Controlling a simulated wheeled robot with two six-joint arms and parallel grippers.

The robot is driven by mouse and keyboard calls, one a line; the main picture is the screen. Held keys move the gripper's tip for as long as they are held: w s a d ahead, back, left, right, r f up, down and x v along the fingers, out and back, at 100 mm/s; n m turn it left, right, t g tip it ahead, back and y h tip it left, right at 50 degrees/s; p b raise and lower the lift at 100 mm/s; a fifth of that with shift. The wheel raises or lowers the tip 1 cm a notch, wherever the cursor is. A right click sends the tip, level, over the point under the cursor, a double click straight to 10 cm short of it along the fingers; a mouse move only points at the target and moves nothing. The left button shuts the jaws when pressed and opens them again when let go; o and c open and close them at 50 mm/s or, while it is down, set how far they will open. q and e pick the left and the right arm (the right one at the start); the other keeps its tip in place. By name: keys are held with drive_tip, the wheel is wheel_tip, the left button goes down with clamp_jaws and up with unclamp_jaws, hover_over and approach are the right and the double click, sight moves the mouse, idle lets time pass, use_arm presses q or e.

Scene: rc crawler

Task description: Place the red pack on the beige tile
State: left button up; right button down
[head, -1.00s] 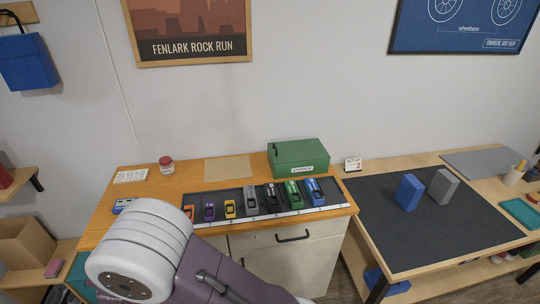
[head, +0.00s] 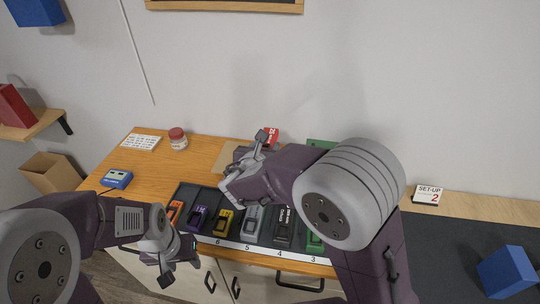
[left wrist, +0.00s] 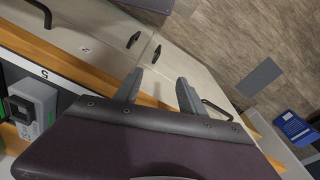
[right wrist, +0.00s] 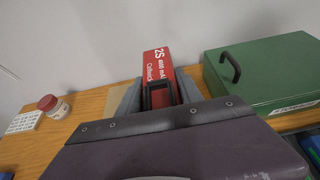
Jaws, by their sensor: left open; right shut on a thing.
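The red pack (right wrist: 155,62) is held upright between the fingers of my right gripper (right wrist: 160,90). In the head view only a small part of the pack (head: 271,134) shows behind my right gripper (head: 262,142). The beige tile (head: 229,158) lies on the wooden cabinet top, partly covered by my right arm. A strip of the tile (right wrist: 118,97) shows left of the pack in the right wrist view. I cannot tell whether the pack touches it. My left gripper (head: 172,268) is open and empty in front of the cabinet; its spread fingers show in the left wrist view (left wrist: 158,92).
A green case (right wrist: 268,75) stands right of the pack. A red-lidded jar (head: 178,139) and a white keypad-like card (head: 141,142) stand to the left. A blue device (head: 116,179) lies at left.

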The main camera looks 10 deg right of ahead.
drive_tip(key=shift+a+f, duration=0.15)
drive_tip(key=shift+f, duration=0.4)
drive_tip(key=shift+s+a+b, duration=0.3)
drive_tip(key=shift+a+b, duration=0.1)
drive_tip(key=shift+b, duration=0.1)
drive_tip(key=w+a+f, duration=0.1)
drive_tip(key=w+f, duration=0.1)
drive_tip(key=w, duration=0.1)
drive_tip(key=w+a+f+p, duration=0.1)
drive_tip(key=w+a+f, duration=0.1)
drive_tip(key=w, duration=0.2)
drive_tip(key=w+a+f, duration=0.2)
drive_tip(key=w+f, duration=0.1)
drive_tip(key=shift+w, duration=0.4)
wheel_tip(320, 180, down, 4)
drive_tip(key=shift+d+r, duration=0.1)
use_arm(q)
drive_tip(key=shift+s+a+f, duration=0.15)
drive_tip(key=shift+a+f, duration=0.1)
drive_tip(key=shift+f, duration=0.1)
drive_tip(key=shift+f, duration=0.1)
use_arm(e)
drive_tip(key=shift+f, duration=0.2)
